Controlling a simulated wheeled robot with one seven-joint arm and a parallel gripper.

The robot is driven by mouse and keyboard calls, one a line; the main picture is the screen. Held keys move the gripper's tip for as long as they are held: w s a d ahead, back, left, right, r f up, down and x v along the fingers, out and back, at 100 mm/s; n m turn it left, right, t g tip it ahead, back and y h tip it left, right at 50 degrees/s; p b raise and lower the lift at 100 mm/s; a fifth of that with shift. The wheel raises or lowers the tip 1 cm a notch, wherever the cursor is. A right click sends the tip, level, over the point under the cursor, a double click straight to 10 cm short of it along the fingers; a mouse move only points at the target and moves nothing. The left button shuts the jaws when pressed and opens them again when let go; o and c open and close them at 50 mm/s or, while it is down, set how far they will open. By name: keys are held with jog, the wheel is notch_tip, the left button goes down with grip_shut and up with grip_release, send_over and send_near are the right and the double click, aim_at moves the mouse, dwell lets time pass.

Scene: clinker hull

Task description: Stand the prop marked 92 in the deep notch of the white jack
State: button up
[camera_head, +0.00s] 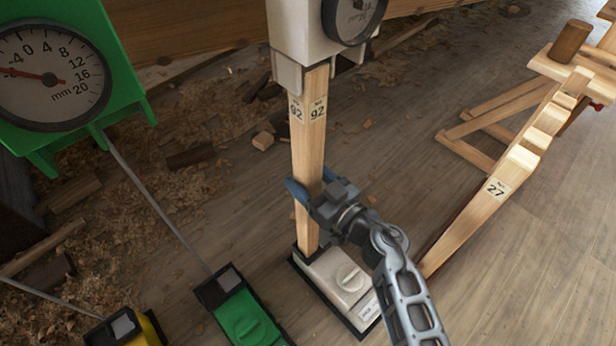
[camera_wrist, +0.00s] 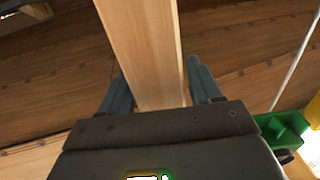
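The prop marked 92 (camera_head: 309,150) is a pale squared wooden post, nearly upright. Its foot meets the far end of the white jack's base (camera_head: 345,275). Its top meets the underside of the white jack's head (camera_head: 296,30), beside a grey metal bracket (camera_head: 287,72). The top end is hidden, so I cannot tell how deep it sits or in which notch. My gripper (camera_head: 312,190) has its blue fingers on both sides of the prop's lower half.
A green jack head with gauge (camera_head: 60,85) hangs at upper left, its green base (camera_head: 245,318) below. A yellow base (camera_head: 140,330) is beside it. A notched timber marked 27 (camera_head: 490,195) and a wooden trestle (camera_head: 480,130) stand right. Shavings and offcuts litter the left floor.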

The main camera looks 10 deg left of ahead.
jog(key=o, duration=0.3)
jog(key=p+v, duration=0.3)
jog(key=v, duration=0.3)
jog(key=shift+s+d+r, duration=0.15)
jog(key=shift+d, duration=0.1)
jog(key=shift+s+d, duration=0.4)
jog(key=shift+d, duration=0.1)
jog(key=shift+p, duration=0.35)
jog(key=shift+p+v, duration=1.55)
jog(key=shift+v, duration=0.9)
jog(key=shift+d, duration=0.1)
